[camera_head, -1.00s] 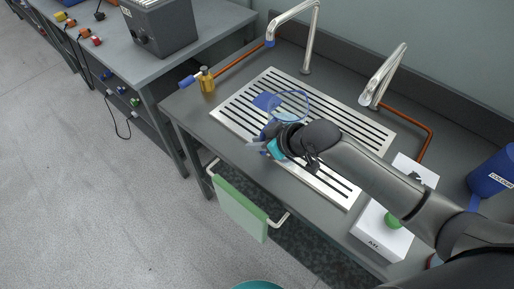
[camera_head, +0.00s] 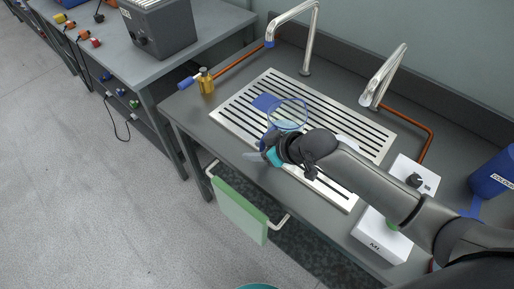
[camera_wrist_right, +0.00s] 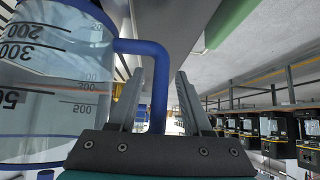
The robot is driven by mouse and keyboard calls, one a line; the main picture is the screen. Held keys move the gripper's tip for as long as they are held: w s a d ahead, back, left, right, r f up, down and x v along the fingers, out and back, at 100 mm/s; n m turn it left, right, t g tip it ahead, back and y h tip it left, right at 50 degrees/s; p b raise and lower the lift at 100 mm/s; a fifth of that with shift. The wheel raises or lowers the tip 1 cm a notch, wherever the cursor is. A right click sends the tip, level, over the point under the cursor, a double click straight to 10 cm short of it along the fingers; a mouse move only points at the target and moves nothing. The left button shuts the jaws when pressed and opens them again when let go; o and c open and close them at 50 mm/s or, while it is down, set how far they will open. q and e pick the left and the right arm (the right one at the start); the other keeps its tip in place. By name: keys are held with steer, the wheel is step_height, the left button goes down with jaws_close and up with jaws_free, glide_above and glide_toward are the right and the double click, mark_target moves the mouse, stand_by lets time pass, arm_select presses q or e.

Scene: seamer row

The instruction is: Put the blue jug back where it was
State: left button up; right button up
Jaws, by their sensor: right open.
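The clear jug with a blue rim and blue handle (camera_head: 289,114) is on or just above the slotted metal drain grate (camera_head: 240,117), partly hidden by my right arm. A blue square patch (camera_head: 264,102) lies on the grate just behind and left of it. My right gripper (camera_head: 255,156) is at the jug's front side. In the right wrist view the jug (camera_wrist_right: 45,85) fills the left, and its blue handle (camera_wrist_right: 160,95) lies between the spread fingers of my right gripper (camera_wrist_right: 162,80). The jug's base contact is hidden. My left gripper is not in view.
Two metal taps (camera_head: 300,30) (camera_head: 384,78) stand behind the grate. An amber bottle (camera_head: 206,81) is at the left. A white box with a knob (camera_head: 384,236) and a blue labelled container (camera_head: 493,172) are at the right. A green towel (camera_head: 240,210) hangs in front.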

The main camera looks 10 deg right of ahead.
steer(key=shift+r, duration=0.15)
steer(key=shift+s+d+r, duration=0.1)
steer(key=shift+r, duration=0.1)
steer(key=p+v, duration=0.3)
steer(key=v, duration=0.8)
steer(key=shift+s, duration=0.2)
steer(key=shift+d, duration=0.1)
